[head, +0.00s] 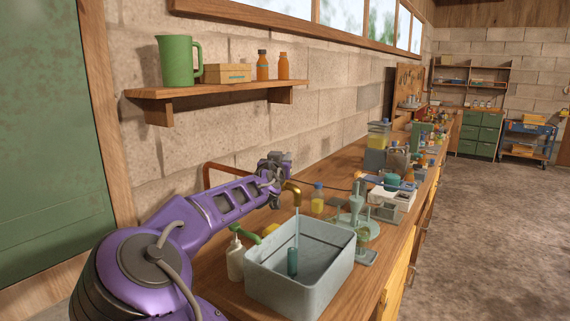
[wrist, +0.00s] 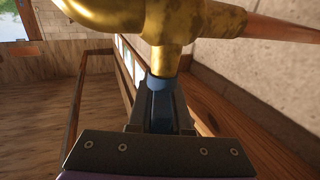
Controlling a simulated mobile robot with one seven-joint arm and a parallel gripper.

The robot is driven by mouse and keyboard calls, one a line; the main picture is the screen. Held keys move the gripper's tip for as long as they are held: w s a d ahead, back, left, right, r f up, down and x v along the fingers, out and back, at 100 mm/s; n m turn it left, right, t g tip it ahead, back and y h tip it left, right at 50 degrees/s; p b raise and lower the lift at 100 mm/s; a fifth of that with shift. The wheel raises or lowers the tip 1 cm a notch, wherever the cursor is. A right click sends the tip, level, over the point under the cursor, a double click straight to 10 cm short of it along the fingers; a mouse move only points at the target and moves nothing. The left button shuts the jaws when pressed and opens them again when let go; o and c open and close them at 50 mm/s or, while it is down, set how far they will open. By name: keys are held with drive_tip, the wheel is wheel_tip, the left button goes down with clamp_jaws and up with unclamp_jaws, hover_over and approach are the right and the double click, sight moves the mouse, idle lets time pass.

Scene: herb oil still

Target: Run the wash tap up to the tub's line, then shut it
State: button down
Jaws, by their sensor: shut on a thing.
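The brass tap (head: 292,190) arches over the grey wash tub (head: 262,283) on the bench. A thin pale blue stream (head: 297,225) runs from its spout down into the tub. A dark line (head: 325,242) runs along the tub's inner wall. A teal cylinder (head: 292,262) stands in the tub under the stream; the water level is hard to make out. My gripper (head: 275,168) is at the tap, behind the tub. In the wrist view my gripper (wrist: 160,108) is shut on the blue tap handle (wrist: 158,82), below the brass tap body (wrist: 165,50).
Jars and boxes crowd the bench behind. A shelf (head: 210,88) with a green jug (head: 179,60) hangs above my arm.

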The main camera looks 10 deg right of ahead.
drive_tip(key=n+y, duration=0.1)
drive_tip(key=n+t+y, duration=0.1)
drive_tip(key=y, duration=0.1)
drive_tip(key=n+y+b, duration=0.1)
drive_tip(key=y, duration=0.1)
drive_tip(key=shift+a+r, duration=0.2)
drive_tip(key=shift+a, duration=0.05)
drive_tip(key=n+y+p, duration=0.2)
drive_tip(key=y, duration=0.1)
drive_tip(key=a+n+g+y+p, duration=0.1)
drive_tip(key=n+y, duration=0.1)
drive_tip(key=y, duration=0.1)
drive_tip(key=n+y+p, duration=0.2)
drive_tip(key=y, duration=0.1)
drive_tip(key=shift+a+r+n+y+p, duration=0.1)
drive_tip(key=shift+a+n+y+p, duration=0.2)
drive_tip(key=shift+a+p, duration=0.05)
drive_tip(key=shift+s+a+f+n+g+y+p, duration=0.1)
drive_tip(key=shift+a+n+g+y+p, duration=0.05)
drive_tip(key=shift+n+g+y+p, duration=0.45)
drive_tip(key=shift+s+a+f+n+g+y+p, duration=0.15)
drive_tip(key=shift+n+g+y+p, duration=0.2)
drive_tip(key=shift+y, duration=0.35)
drive_tip(key=shift+a, duration=0.1)
drive_tip(key=c, duration=0.8)
unclamp_jaws()
drive_tip(key=shift+w, duration=0.1)
drive_tip(key=shift+c, duration=0.2)
drive_tip(key=shift+f, duration=0.1)
